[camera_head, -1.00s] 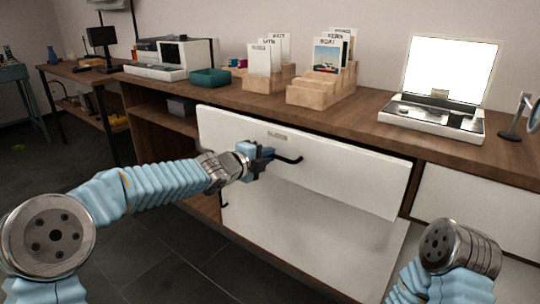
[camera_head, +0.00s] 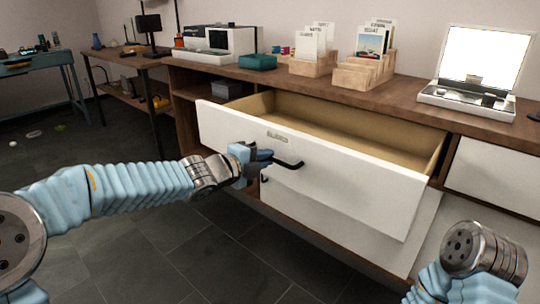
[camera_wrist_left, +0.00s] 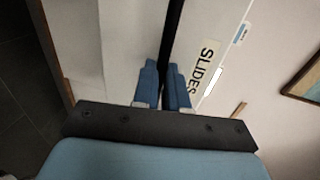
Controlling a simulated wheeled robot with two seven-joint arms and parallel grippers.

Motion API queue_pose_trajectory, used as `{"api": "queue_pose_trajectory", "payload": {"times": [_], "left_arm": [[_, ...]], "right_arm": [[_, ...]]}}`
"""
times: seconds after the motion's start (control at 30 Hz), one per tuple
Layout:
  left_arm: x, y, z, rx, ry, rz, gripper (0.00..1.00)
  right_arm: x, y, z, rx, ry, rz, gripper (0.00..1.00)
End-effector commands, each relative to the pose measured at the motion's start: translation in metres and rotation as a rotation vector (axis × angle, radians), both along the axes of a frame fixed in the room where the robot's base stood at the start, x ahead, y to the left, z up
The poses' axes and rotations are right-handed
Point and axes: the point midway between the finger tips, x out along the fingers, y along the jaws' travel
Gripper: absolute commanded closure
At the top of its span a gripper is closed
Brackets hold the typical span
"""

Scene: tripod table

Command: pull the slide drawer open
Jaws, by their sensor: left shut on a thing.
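The white slide drawer (camera_head: 330,165) is pulled well out of the wooden cabinet, and its empty-looking light brown inside shows. Its front carries a small label, which reads "SLIDES" in the left wrist view (camera_wrist_left: 207,66). A black bar handle (camera_head: 288,164) sits below the label. My left gripper (camera_head: 262,156) is shut on the handle near its left end. In the left wrist view the two blue fingers (camera_wrist_left: 163,88) close around the dark bar. My right arm shows at the lower right, but its gripper is outside the picture.
Another white drawer front (camera_head: 330,215) is below the open one, and a closed one (camera_head: 495,172) is at the right. On the wooden top (camera_head: 410,90) stand wooden card boxes (camera_head: 365,72), a teal tray (camera_head: 257,62) and a lit light box (camera_head: 480,70). Open dark floor lies in front.

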Motion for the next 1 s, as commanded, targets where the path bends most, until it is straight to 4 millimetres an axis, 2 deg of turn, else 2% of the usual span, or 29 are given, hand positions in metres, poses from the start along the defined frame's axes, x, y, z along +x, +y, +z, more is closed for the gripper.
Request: {"api": "queue_pose_trajectory", "payload": {"times": [0.6, 0.63, 0.8, 1.0], "left_arm": [[-0.0067, 0.0052, -0.0012, 0.001, 0.002, 0.001, 1.0], [-0.0067, 0.0052, -0.0012, 0.002, 0.002, 0.001, 0.86], [-0.0067, 0.0051, -0.0008, 0.001, 0.002, 0.0, 0.63], [-0.0067, 0.005, -0.0003, 0.001, 0.001, 0.0, 0.63]], "right_arm": [[0.0001, 0.0, -0.0002, 0.0, 0.0, 0.0, 0.55], [0.0001, 0.0, -0.0002, 0.0, 0.0, 0.0, 0.55], [0.0, -0.0001, -0.0001, 0.0, 0.0, 0.0, 0.55], [0.0001, -0.0001, -0.0001, 0.0, 0.0, 0.0, 0.55]]}}
